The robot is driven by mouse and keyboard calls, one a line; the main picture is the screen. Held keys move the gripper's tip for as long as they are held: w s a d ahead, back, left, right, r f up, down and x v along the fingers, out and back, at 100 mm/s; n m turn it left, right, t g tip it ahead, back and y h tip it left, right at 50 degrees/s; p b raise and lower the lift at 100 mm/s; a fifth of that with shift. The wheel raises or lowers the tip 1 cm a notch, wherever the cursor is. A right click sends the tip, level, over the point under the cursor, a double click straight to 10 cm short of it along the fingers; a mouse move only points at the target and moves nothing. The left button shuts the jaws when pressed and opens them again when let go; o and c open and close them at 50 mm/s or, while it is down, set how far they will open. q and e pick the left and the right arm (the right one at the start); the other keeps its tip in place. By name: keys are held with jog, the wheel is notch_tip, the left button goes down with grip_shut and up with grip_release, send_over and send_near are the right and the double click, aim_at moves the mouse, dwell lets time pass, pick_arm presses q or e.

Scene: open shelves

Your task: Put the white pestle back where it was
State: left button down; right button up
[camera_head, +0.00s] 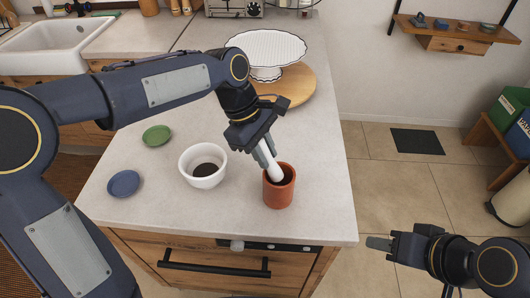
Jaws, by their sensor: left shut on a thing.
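The white pestle (268,162) is gripped by my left gripper (264,150) above the counter. The pestle is tilted, and its lower end reaches into the mouth of a terracotta cup (278,192) with dark contents. I cannot tell whether the tip touches what is inside. A white mortar bowl (203,167) with dark contents stands to the left of the cup. My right gripper (378,243) is at the lower right, away from the counter and over the floor. Its finger gap cannot be made out.
A blue dish (124,184) and a green dish (157,134) lie left of the mortar. A white cake stand (266,48) and a round wooden board (299,86) are behind. The counter (225,225) is clear in front. A wall shelf (462,30) hangs at right.

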pick_arm(q)
jog(key=shift+f, duration=0.3)
jog(key=shift+f, duration=0.3)
jog(key=c, duration=1.2)
grip_release()
jog(key=shift+c, duration=0.2)
jog(key=shift+r, duration=0.1)
jog(key=shift+r, duration=0.3)
jog(key=s+v, duration=0.1)
jog(key=v, duration=1)
jog(key=shift+w+a+r+p, duration=0.3)
jog(key=shift+w+r, duration=0.05)
jog(key=shift+w, duration=0.1)
